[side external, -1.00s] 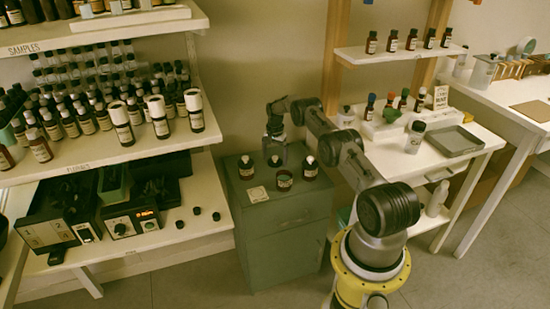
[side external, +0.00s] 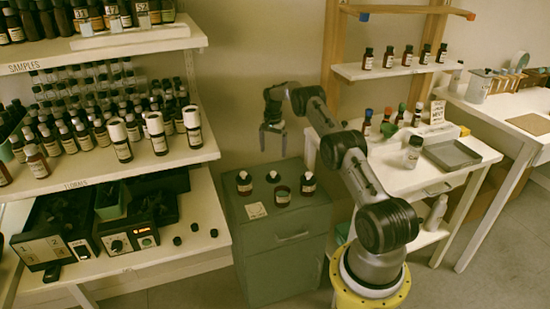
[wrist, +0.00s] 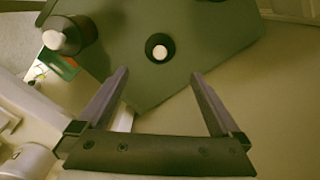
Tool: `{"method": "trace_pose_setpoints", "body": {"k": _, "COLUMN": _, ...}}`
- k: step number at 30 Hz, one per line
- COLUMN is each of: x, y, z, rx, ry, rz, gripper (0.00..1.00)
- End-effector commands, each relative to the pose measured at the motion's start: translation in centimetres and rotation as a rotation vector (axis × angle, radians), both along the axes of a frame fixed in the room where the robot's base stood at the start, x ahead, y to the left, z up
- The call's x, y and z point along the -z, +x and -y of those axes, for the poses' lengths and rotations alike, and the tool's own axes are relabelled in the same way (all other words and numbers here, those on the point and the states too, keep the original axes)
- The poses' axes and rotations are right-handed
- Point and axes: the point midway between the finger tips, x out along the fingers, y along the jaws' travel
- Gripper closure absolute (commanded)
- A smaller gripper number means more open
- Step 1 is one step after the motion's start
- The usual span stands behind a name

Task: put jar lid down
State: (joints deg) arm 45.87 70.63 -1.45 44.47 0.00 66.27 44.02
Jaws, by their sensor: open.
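The wrist view shows the dark piece (wrist: 160,48) beyond my fingertips (wrist: 160,74). The jaws are wide apart with nothing between them. The brown jar cannot be made out in the wrist view.
White-capped dark bottles stand on the cabinet at the left (side external: 244,184) and right (side external: 308,184), close to the jar. A pale card (side external: 256,211) lies at its front left. Bottle shelves (side external: 130,165) flank the left, and a white table (side external: 400,176) the right.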

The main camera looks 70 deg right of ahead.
Motion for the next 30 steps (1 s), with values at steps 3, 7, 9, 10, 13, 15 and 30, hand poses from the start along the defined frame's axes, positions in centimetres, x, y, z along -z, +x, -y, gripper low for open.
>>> {"method": "trace_pose_setpoints", "body": {"k": 3, "x": -2.2, "y": 0.8, "z": -0.9, "rx": -0.033, "ry": -0.010, "rz": 0.010, "gripper": 0.00}}
{"method": "trace_pose_setpoints", "body": {"k": 7, "x": -7.3, "y": 2.4, "z": -4.1, "rx": -0.137, "ry": -0.034, "rz": 0.034, "gripper": 0.00}}
{"method": "trace_pose_setpoints", "body": {"k": 9, "x": -10.8, "y": 3.2, "z": -6.6, "rx": -0.213, "ry": -0.052, "rz": 0.051, "gripper": 0.00}}
{"method": "trace_pose_setpoints", "body": {"k": 10, "x": -12.2, "y": 3.4, "z": -7.9, "rx": -0.246, "ry": -0.059, "rz": 0.059, "gripper": 0.00}}
{"method": "trace_pose_setpoints", "body": {"k": 13, "x": -16.8, "y": 3.5, "z": -12.0, "rx": -0.359, "ry": -0.083, "rz": 0.082, "gripper": 0.00}}
{"method": "trace_pose_setpoints", "body": {"k": 15, "x": -19.8, "y": 3.2, "z": -15.0, "rx": -0.439, "ry": -0.102, "rz": 0.100, "gripper": 0.00}}
{"method": "trace_pose_setpoints", "body": {"k": 30, "x": -32.5, "y": -8.8, "z": -35.2, "rx": -0.993, "ry": -0.234, "rz": 0.233, "gripper": 0.00}}
